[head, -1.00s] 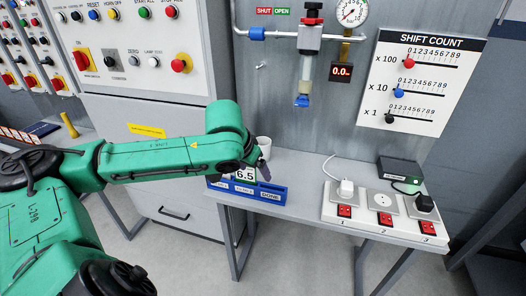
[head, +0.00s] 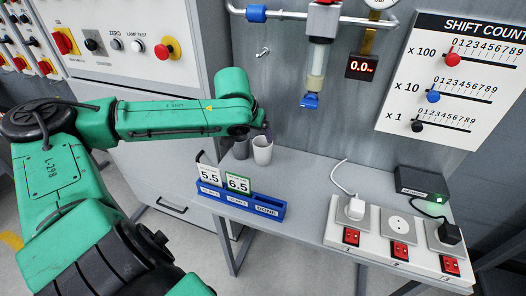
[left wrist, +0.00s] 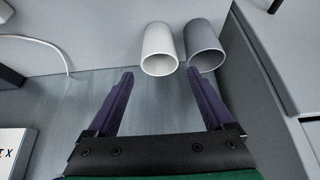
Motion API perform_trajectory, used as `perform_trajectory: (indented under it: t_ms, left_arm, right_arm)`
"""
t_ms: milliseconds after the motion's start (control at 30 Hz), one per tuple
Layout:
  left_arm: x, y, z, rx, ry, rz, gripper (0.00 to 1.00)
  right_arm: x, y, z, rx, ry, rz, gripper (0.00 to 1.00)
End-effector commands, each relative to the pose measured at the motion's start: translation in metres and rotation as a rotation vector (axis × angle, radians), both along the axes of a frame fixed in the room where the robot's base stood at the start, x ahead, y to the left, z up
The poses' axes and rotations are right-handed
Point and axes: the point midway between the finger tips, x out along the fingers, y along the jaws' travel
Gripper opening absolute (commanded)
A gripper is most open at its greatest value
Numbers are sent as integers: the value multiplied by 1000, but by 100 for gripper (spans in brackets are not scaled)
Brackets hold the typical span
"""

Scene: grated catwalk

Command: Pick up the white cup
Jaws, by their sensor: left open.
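The white cup (head: 262,152) stands upright on the grey bench near the back wall, right beside a grey cup (head: 241,149). My left gripper (head: 268,131) shows edge-on at the white cup's rim, partly hidden by its wrist. In the left wrist view, the open, empty fingers (left wrist: 160,74) point toward the cups. The white cup (left wrist: 159,48) is ahead, between the fingertip lines, and the grey cup (left wrist: 205,46) is just beyond the right fingertip. I cannot tell whether that fingertip touches it. My right gripper is not in view.
A blue rack (head: 240,206) with number cards stands at the bench's front left. A socket panel (head: 385,262) with plugs and a black box (head: 423,184) lie to the right. A pipe with a blue-tipped tube (head: 311,98) hangs above. The bench middle is clear.

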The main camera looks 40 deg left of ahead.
Motion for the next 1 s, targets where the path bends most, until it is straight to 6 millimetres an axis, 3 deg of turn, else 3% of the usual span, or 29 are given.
perform_trajectory:
  t_ms: [300,633,867,1000]
  left_arm:
    - [12,4,-20,-4,-1,1,86]
    - [35,10,-64,-2,0,0,86]
    - [37,12,-68,0,0,-1,86]
    - [37,11,-68,0,0,-1,32]
  right_arm:
    - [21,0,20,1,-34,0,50]
    - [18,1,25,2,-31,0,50]
    - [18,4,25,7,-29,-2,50]
    - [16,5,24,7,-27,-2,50]
